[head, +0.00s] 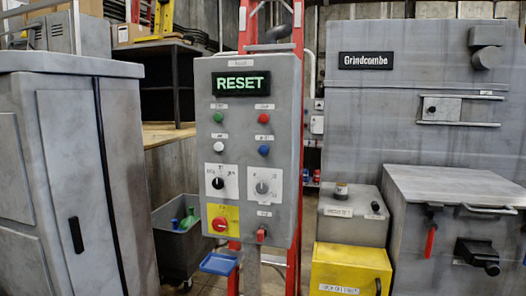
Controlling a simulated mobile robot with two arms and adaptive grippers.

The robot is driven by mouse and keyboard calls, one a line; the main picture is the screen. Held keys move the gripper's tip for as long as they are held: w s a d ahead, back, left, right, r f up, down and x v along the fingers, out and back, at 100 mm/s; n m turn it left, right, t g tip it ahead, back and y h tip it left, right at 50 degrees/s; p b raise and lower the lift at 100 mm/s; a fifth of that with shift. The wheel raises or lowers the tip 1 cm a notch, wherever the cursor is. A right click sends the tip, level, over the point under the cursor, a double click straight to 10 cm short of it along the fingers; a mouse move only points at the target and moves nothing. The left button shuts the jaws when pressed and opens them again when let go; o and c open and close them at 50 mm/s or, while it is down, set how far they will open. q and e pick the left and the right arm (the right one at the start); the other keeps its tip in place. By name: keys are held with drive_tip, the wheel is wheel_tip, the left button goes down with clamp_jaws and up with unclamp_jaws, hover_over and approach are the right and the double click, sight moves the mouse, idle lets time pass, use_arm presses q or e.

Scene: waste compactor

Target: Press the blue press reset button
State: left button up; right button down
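A grey control panel (248,135) stands upright in the middle of the head view. The small round blue button (264,150) sits on its right column, below a red button (264,118) and to the right of a white button (219,147). A green button (218,117) is at the upper left. A display (241,83) above the buttons shows "RESET" in green letters. Neither of my grippers is in the head view, and nothing covers the blue button.
Below the buttons are two rotary dials (221,183) and a red emergency knob (220,223) on a yellow plate. A blue tray (218,263) juts out below the panel. A grey cabinet (75,170) stands left; a yellow box (350,270) and the Grindcombe machine (400,120) stand right.

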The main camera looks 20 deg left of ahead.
use_arm(q)
clamp_jaws()
idle(1.4)
